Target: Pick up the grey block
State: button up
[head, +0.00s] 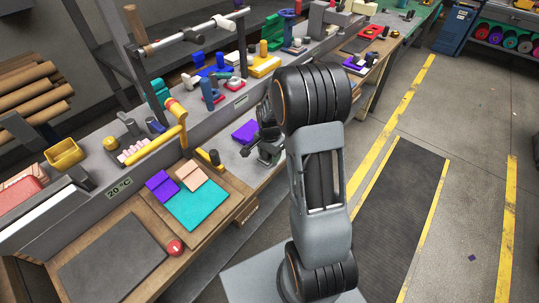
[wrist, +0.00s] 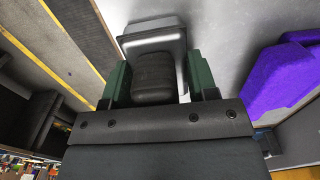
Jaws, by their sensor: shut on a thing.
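My gripper (wrist: 156,76) is shut, with its green fingers on either side of the grey block (wrist: 150,42). In the wrist view the block shows a pale grey, shiny body with a dark, rounded part between the fingers. A pale grey surface lies beyond it; I cannot tell whether the block touches that surface. In the head view my gripper (head: 264,146) is over the grey worktop, beside the purple felt (head: 245,131). The block is hard to make out there.
The purple felt also shows in the wrist view (wrist: 278,76), to the right of the block. A teal sheet (head: 197,205) lies on a wooden board to the left. A raised ledge with tools runs behind the worktop. Open floor (head: 400,200) lies to the right.

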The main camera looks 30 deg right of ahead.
jog(key=c, duration=0.4)
jog(key=shift+o, duration=0.2)
jog(key=shift+r, duration=0.15)
jog(key=shift+w+r, duration=0.1)
jog(key=shift+r, duration=0.4)
jog(key=s+d+r+b, duration=0.2)
jog(key=s+r, duration=0.9)
jog(key=s, duration=0.3)
jog(key=shift+r, duration=0.4)
